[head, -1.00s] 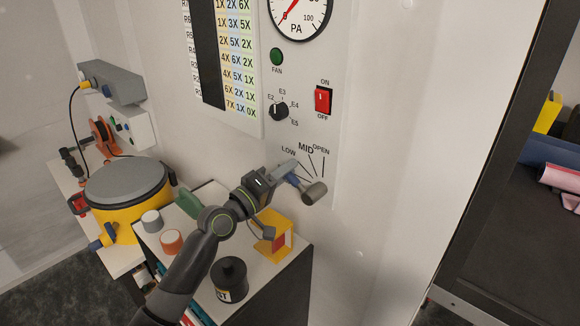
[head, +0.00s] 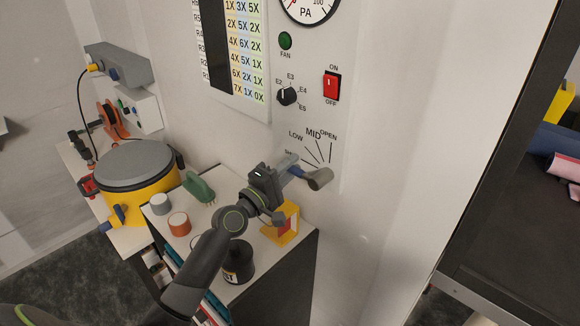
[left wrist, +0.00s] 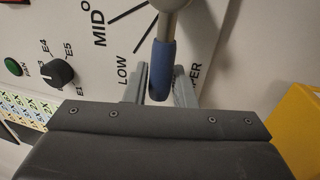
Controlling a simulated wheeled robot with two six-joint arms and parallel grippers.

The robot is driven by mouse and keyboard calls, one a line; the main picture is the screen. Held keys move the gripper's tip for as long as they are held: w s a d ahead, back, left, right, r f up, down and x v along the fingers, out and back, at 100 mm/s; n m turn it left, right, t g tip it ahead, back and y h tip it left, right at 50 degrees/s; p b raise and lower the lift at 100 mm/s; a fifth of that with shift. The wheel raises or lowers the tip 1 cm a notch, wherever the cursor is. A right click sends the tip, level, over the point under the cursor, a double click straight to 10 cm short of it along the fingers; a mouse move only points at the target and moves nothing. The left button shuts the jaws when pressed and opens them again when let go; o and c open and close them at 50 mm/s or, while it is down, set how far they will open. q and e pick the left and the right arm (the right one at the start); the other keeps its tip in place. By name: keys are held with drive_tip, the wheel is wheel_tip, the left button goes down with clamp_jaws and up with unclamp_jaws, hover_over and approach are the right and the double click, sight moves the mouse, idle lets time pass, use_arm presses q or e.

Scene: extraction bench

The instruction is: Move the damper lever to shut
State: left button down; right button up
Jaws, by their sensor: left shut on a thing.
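The damper lever has a blue grip and a grey round hub (head: 320,179) low on the white wall panel. Its scale reads OPEN, MID, LOW, and a label starting "SH" that is partly hidden behind my gripper. My left gripper (head: 289,166) is shut on the blue grip, which points left from the hub, past the LOW mark. In the left wrist view the blue grip (left wrist: 162,68) lies between my two fingers (left wrist: 160,88), beyond the LOW line. The SHUT label is hidden there. My right gripper is not in view.
Above the lever are a red switch (head: 332,86), a black selector knob (head: 287,96) and a green fan light (head: 285,40). Below my arm, a cabinet top holds a yellow box (head: 284,226), a black jar (head: 238,262) and small cups. Wall right of the lever is clear.

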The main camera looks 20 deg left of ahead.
use_arm(q)
drive_tip(key=shift+f, duration=0.2)
drive_tip(key=c, duration=1.3)
unclamp_jaws()
drive_tip(key=shift+o, duration=0.2)
drive_tip(key=shift+r, duration=0.1)
drive_tip(key=shift+s, duration=0.15)
drive_tip(key=b+v, duration=0.4)
drive_tip(key=v, duration=1.3)
drive_tip(key=shift+s, duration=0.1)
